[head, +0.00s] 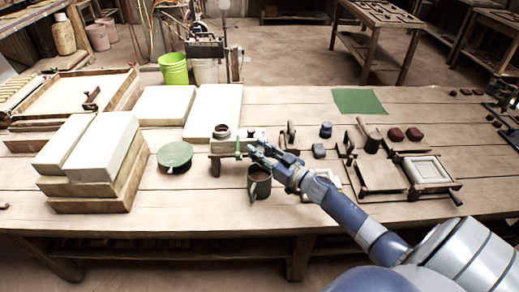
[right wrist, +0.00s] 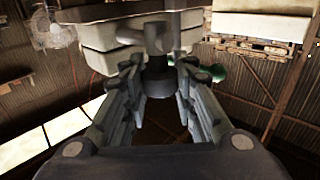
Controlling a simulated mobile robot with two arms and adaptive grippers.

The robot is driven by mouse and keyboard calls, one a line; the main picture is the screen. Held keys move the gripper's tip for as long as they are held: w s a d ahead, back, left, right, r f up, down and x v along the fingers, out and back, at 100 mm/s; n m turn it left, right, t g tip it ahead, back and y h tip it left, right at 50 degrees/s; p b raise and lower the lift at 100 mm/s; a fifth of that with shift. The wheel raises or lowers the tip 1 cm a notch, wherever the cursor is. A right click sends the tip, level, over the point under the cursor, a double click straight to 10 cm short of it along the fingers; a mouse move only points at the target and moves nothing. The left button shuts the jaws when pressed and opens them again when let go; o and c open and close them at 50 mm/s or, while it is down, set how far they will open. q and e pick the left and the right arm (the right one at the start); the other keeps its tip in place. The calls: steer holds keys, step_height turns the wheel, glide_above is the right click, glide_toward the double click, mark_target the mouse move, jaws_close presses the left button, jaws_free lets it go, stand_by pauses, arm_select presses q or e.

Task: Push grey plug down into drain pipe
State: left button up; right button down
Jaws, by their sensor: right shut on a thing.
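My right gripper (head: 256,149) is at the right end of a small wooden stand (head: 228,156) on the bench. In the right wrist view its two fingers (right wrist: 160,100) close around a dark grey round piece (right wrist: 160,82), which looks to be the grey plug. In the head view the gripper covers the plug, and the drain pipe cannot be told clearly among the small parts at the stand. I cannot tell how deep the plug sits. My left gripper is not in view.
A dark mug (head: 259,184) with brown contents stands just below the gripper. A green round tin (head: 175,157) and pale blocks (head: 90,150) are to the left. Wooden frames (head: 380,178) and small parts lie to the right. The front bench edge is clear.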

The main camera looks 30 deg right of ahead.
steer(key=shift+f, duration=0.35)
steer(key=c, duration=1.3)
jaws_free()
steer(key=v, duration=1.2)
